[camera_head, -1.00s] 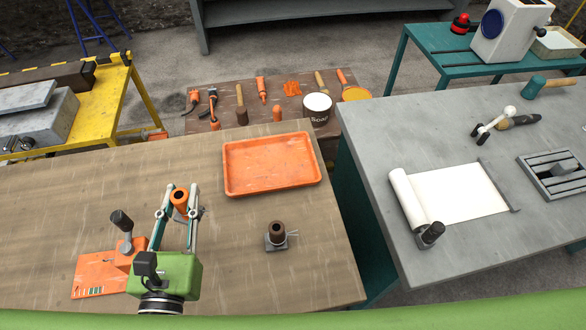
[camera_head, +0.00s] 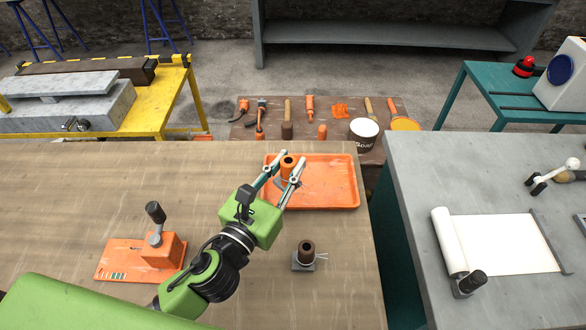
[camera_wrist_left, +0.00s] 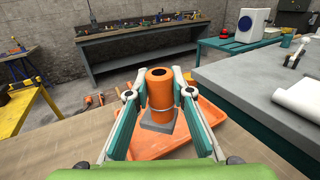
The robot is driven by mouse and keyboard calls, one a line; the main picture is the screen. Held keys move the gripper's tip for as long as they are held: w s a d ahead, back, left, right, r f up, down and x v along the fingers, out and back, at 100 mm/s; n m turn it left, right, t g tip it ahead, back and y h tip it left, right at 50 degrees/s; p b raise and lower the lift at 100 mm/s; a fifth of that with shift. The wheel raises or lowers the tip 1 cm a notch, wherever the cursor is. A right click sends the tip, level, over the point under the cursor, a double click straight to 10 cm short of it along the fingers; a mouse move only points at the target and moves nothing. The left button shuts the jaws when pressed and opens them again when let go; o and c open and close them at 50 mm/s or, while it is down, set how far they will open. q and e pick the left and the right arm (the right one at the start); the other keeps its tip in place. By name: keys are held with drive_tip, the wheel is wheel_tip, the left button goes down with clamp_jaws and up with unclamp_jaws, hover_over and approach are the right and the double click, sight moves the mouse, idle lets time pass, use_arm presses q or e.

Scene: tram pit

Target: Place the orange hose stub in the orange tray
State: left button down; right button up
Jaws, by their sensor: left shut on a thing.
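The orange hose stub (camera_head: 288,166) is upright between the fingers of my left gripper (camera_head: 284,174), which is shut on it. In the left wrist view, the stub (camera_wrist_left: 160,93) shows a dark open top and a grey square base at its lower end. The orange tray (camera_head: 335,188) lies on the wooden table. In the head view the stub overlaps the tray's left end; its height above the tray floor is hard to tell. The tray (camera_wrist_left: 206,128) also shows beneath and beyond the fingers in the left wrist view. My right gripper is not in view.
A brown stub (camera_head: 307,248) on a grey base stands in front of the tray. An orange fixture with a lever (camera_head: 157,246) stands at the left. A low bench with tools (camera_head: 320,118) lies behind; a grey table (camera_head: 420,170) stands right across a gap.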

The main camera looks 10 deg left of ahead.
use_arm(q)
drive_tip(key=w+f, duration=0.2)
drive_tip(key=f, duration=0.1)
drive_tip(key=w+a+f+b, duration=0.1)
drive_tip(key=w+f, duration=0.5)
drive_tip(key=shift+a+f+b, duration=0.3)
drive_tip(key=shift+b, duration=0.1)
drive_tip(key=shift+s+d+f, duration=0.1)
drive_tip(key=shift+f, duration=0.25)
drive_tip(key=shift+f, duration=0.2)
drive_tip(key=c, duration=1.8)
unclamp_jaws()
drive_tip(key=shift+r, duration=0.1)
